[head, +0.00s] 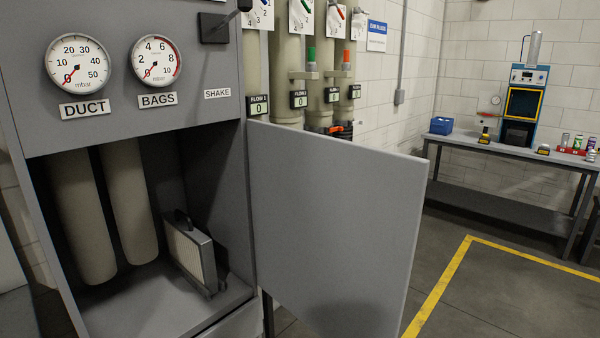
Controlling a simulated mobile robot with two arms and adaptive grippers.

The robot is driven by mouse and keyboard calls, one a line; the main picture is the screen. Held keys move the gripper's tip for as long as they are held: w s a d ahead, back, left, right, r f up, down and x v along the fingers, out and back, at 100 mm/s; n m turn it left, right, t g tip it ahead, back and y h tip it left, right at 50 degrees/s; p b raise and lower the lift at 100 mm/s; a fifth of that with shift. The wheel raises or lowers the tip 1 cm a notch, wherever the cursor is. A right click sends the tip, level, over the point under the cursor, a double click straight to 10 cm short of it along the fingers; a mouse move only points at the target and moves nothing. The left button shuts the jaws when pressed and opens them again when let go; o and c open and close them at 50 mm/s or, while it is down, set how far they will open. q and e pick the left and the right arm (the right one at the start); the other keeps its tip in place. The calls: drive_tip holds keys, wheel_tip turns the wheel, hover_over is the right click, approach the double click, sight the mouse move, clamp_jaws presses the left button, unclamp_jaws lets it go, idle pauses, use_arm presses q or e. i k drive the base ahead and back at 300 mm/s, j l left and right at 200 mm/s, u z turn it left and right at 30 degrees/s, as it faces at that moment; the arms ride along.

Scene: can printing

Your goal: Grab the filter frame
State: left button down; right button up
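The filter frame (189,251) stands upright inside the open grey cabinet, at the right of the cabinet floor. It has a pale pleated face, a grey metal rim and a dark handle on top. It appears to sit in a dark slot or bracket at its base. Neither my left nor my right gripper is in the head view.
The cabinet door (335,225) is swung open to the right. Two beige filter bags (130,200) hang left of the frame. Gauges (158,61) sit above the opening. A workbench (510,150) stands far right, with open floor before it.

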sight(192, 249)
drive_tip(key=l+u, duration=0.1)
drive_tip(key=u, duration=0.7)
drive_tip(key=i+l+u, duration=0.15)
drive_tip(key=l+u, duration=0.25)
drive_tip(key=l, duration=0.25)
drive_tip(key=l+u, duration=0.45)
drive_tip(key=l, duration=0.25)
drive_tip(key=l+u, duration=0.4)
drive_tip(key=l, duration=0.3)
drive_tip(key=k+l, duration=0.1)
drive_tip(key=l, duration=0.4)
drive_tip(key=k+l, duration=0.1)
drive_tip(key=l, duration=0.95)
drive_tip(key=j+z, duration=0.3)
drive_tip(key=j, duration=0.45)
drive_tip(key=j+z, duration=0.25)
drive_tip(key=j, duration=0.55)
